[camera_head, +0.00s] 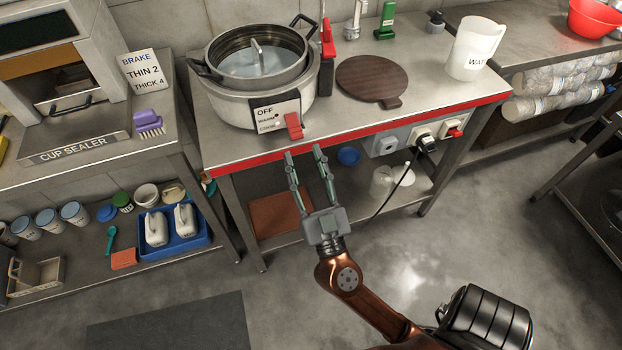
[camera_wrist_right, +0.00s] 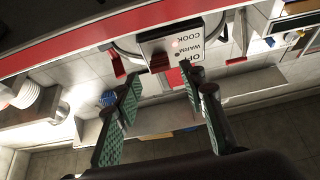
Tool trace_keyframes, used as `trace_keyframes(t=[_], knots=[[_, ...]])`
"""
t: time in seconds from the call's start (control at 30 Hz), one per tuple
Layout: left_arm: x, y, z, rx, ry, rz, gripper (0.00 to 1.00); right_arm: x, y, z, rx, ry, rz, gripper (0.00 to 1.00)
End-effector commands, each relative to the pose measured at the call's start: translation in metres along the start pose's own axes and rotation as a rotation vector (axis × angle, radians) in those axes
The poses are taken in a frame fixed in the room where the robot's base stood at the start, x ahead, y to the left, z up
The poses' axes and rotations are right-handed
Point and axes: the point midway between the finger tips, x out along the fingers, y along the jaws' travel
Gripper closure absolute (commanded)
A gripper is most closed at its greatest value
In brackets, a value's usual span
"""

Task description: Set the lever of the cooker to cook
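The cooker (camera_head: 238,108) is a round pale pot with a dark-rimmed inner pot and lid, on the steel counter. Its front panel (camera_head: 265,112) reads OFF, WARM and COOK from top to bottom; the panel also shows in the wrist view (camera_wrist_right: 183,46). A red lever (camera_head: 294,125) sticks out at the panel's right side, low down; its exact setting is hard to tell. My right gripper (camera_head: 304,151) is open and empty, just in front of and below the lever, apart from it. Its spread fingers show in the wrist view (camera_wrist_right: 163,82). My left gripper is not in view.
The counter's red front edge (camera_head: 375,128) runs close by the right gripper. A dark round board (camera_head: 372,78) and white jug (camera_head: 475,48) stand to the right. Sockets (camera_head: 427,131) with a plugged cord sit under the edge. A cup sealer (camera_head: 75,145) stands left.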

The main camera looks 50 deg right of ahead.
Motion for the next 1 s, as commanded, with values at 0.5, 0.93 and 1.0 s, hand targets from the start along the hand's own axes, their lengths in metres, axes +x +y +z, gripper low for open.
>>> trace_keyframes(t=[0.5, 0.93, 1.0], knots=[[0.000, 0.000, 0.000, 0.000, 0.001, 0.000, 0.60, -0.057, 0.000, 0.000, 0.001, 0.001, -0.001, 0.62], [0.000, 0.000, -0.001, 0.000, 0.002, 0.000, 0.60, -0.057, 0.000, 0.000, 0.001, 0.001, -0.001, 0.62], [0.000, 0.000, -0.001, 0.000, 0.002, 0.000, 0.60, -0.057, 0.000, 0.000, 0.001, 0.001, -0.001, 0.62]])
